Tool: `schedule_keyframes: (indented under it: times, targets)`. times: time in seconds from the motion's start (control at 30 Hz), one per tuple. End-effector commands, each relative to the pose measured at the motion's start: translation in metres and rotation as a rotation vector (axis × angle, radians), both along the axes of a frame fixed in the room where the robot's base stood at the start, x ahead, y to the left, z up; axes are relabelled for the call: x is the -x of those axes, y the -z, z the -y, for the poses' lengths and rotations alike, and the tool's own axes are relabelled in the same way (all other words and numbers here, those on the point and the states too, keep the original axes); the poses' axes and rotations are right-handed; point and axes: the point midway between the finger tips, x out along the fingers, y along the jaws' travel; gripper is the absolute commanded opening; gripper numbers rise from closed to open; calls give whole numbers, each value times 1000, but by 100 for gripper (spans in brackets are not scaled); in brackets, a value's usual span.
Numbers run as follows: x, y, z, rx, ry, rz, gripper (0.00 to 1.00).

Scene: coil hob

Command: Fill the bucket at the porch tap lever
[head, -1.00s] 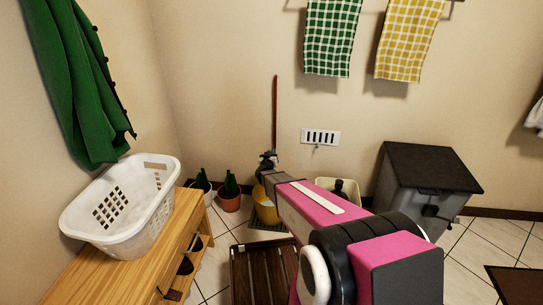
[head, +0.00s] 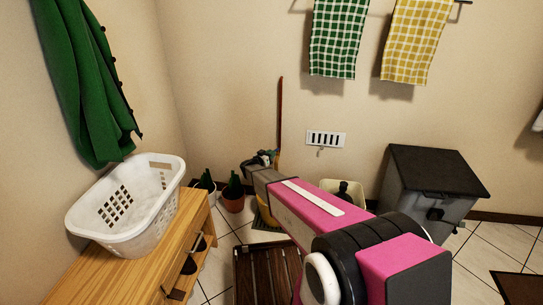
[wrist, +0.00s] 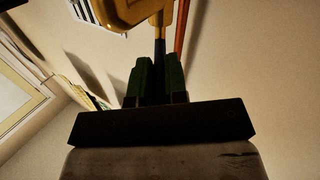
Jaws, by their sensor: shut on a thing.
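The yellow bucket (head: 265,214) stands on the floor by the back wall; my arm covers most of it and its inside is hidden. My gripper (head: 268,157) is above the bucket, in front of the wall. In the wrist view, my green fingers (wrist: 158,78) are shut on a narrow dark-blue piece, which looks like the tap lever (wrist: 159,46). The brass-yellow tap body (wrist: 128,12) shows just beyond the fingertips, cut by the top edge. I cannot tell whether water runs.
A reddish upright pipe or pole (head: 280,110) runs up the wall. Potted cacti (head: 233,201) stand left of the bucket. A wooden bench (head: 150,250) bears a white basket (head: 125,210). A grey bin (head: 430,195) stands right; a slatted mat (head: 255,275) lies in front.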

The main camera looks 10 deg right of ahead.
Motion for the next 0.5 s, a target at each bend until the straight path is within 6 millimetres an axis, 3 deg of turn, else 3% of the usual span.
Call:
schedule_keyframes:
  times: [0.4, 0.43, 0.5]
  targets:
    - [0, 1, -1, 0, 9, 0, 0]
    - [0, 1, -1, 0, 9, 0, 17]
    - [0, 0, -1, 0, 8, 0, 39]
